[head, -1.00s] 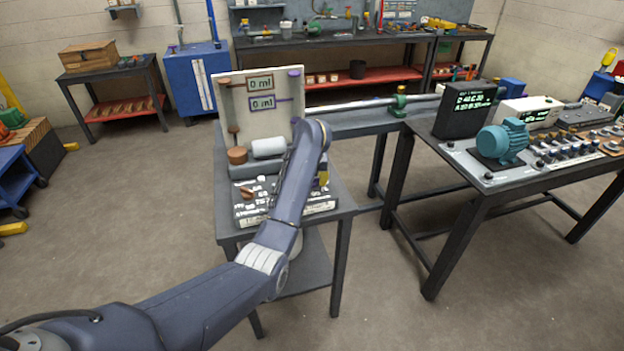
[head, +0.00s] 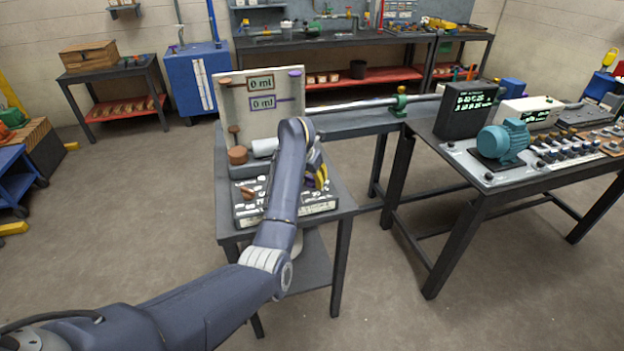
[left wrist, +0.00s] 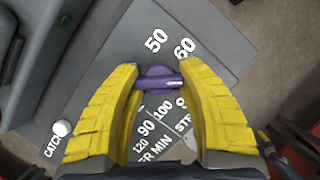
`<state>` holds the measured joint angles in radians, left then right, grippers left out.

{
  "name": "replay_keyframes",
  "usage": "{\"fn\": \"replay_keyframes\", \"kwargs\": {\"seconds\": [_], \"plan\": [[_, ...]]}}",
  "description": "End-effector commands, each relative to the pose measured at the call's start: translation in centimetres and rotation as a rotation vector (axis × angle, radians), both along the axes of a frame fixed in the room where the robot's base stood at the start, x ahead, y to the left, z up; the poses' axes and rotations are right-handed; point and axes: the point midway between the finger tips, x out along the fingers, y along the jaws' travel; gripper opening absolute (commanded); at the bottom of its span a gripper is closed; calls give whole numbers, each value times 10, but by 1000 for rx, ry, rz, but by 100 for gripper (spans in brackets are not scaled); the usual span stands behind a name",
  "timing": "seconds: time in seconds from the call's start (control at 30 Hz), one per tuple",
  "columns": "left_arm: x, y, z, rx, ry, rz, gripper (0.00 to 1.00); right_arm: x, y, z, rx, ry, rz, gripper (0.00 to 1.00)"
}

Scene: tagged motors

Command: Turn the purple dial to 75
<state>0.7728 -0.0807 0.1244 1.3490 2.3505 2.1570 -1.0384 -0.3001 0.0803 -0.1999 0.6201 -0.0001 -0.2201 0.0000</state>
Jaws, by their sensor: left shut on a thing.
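The purple dial (left wrist: 158,84) shows in the left wrist view, between the yellow fingers of my left gripper (left wrist: 160,88). The fingers are shut on the dial from both sides. Printed numbers stand around it, with 50 and 60 above and 90, 100 and 120 below. Where the dial points cannot be told clearly. In the head view my left arm reaches over the black panel (head: 245,212), and the left gripper (head: 321,177) shows partly behind the arm. A brown dial (head: 247,193) sits on the panel's left part. My right gripper is not in view.
A pale upright board (head: 237,112) with two small displays reading 0 ml stands behind the panel. A bench with a teal motor (head: 503,142) stands to the right, across open floor.

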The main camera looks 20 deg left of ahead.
Motion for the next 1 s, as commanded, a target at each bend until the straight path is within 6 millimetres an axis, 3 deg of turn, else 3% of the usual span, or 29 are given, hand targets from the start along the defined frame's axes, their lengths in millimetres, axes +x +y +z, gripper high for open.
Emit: {"fn": "replay_keyframes", "kwargs": {"seconds": [0.37, 0.4, 0.63, 1.0], "plan": [[3, 4, 5, 8, -12, -2, 11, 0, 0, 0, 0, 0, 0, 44], [3, 4, 5, 8, -12, -2, 43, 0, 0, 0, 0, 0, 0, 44], [2, 2, 3, 5, -7, -3, 70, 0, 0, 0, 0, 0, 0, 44], [0, 1, 6, 2, -5, -3, 71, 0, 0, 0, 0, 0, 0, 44]]}}
